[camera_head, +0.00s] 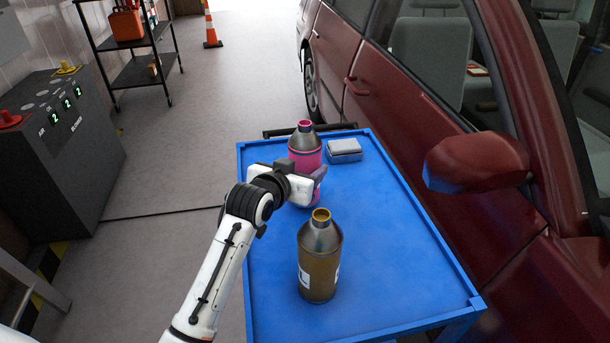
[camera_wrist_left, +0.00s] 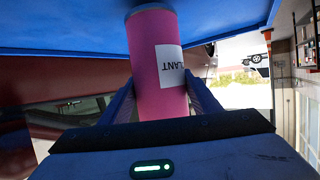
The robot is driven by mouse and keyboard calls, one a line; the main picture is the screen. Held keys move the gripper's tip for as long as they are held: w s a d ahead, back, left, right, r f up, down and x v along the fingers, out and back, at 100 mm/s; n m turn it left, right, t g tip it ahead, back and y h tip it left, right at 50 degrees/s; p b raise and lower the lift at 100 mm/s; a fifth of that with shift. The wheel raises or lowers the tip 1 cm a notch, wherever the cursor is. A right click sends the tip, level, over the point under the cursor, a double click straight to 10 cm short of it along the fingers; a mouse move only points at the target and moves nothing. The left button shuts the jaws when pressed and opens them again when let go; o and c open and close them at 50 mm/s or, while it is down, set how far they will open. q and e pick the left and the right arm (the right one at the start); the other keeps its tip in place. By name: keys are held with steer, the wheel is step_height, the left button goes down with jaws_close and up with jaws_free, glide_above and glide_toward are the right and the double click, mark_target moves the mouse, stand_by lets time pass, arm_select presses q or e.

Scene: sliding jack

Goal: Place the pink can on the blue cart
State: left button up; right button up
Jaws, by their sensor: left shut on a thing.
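The pink can (camera_head: 304,152) has a grey cone top and a pink cap. It is upright at the far left part of the blue cart (camera_head: 390,240). My left gripper (camera_head: 312,182) is shut around the can's body, and the arm hides part of it. In the left wrist view the pink can (camera_wrist_left: 158,70), with a white label, sits between the two fingers, its base against the blue surface. I cannot tell whether the base touches the cart top. My right gripper is not in view.
A brown can (camera_head: 319,265) with a yellow cap stands nearer on the cart. A grey box (camera_head: 344,150) lies right of the pink can. A red car (camera_head: 450,140) stands close along the cart's right side. The cart's middle right is clear.

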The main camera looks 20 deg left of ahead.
arm_select(q)
steer(key=shift+f, duration=0.8)
steer(key=shift+f, duration=0.15)
steer(key=o, duration=1.6)
steer(key=shift+f, duration=0.15)
steer(key=shift+o, duration=0.2)
steer(key=shift+s+r, duration=0.2)
steer(key=shift+r, duration=0.1)
steer(key=v, duration=1.1)
steer(key=shift+s, duration=0.25)
steer(key=shift+r, duration=0.1)
